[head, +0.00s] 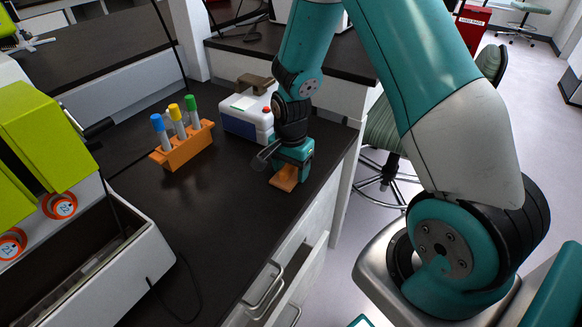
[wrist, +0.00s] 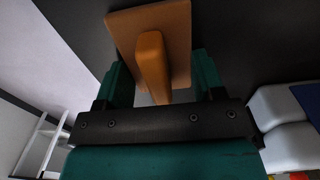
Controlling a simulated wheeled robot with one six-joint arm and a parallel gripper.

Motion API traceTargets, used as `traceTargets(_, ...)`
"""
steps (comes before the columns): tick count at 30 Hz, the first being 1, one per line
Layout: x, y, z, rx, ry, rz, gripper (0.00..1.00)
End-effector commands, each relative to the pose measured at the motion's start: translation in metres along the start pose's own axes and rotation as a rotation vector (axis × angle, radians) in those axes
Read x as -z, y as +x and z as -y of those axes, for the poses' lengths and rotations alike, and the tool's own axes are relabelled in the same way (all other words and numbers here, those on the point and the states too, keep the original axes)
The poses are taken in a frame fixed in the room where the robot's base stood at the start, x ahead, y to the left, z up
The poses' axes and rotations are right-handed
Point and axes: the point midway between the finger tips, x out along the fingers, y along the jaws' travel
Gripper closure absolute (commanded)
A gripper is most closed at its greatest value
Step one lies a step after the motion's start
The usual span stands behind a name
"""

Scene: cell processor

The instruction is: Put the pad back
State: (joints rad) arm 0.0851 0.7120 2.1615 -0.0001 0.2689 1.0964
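The pad (head: 285,179) is a flat orange-brown plate on the dark counter near its right edge. In the wrist view, the pad (wrist: 121,27) shows a raised, rounded lighter orange handle. My gripper (head: 291,166) is low over the pad, pointing down. In the wrist view, my gripper's (wrist: 160,72) two green fingers stand on either side of the handle. Gaps show between handle and fingers, so the gripper looks open around it. In the head view my gripper hides the handle and part of the plate.
A white box with a blue base (head: 246,120), red button and brown piece on top stands just behind my gripper. An orange rack (head: 183,148) with capped tubes stands left. A lime-and-white machine (head: 45,140) fills the far left. A drawer (head: 300,270) is open below the counter.

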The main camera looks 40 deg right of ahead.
Motion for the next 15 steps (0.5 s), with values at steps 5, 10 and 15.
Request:
traceTargets(5,0.000,0.000,0.000,0.001,0.000,0.000,0.12)
traceTargets(10,0.000,0.000,0.000,0.000,0.000,0.000,0.12)
traceTargets(15,0.000,-0.013,0.001,0.003,0.000,-0.001,0.12)
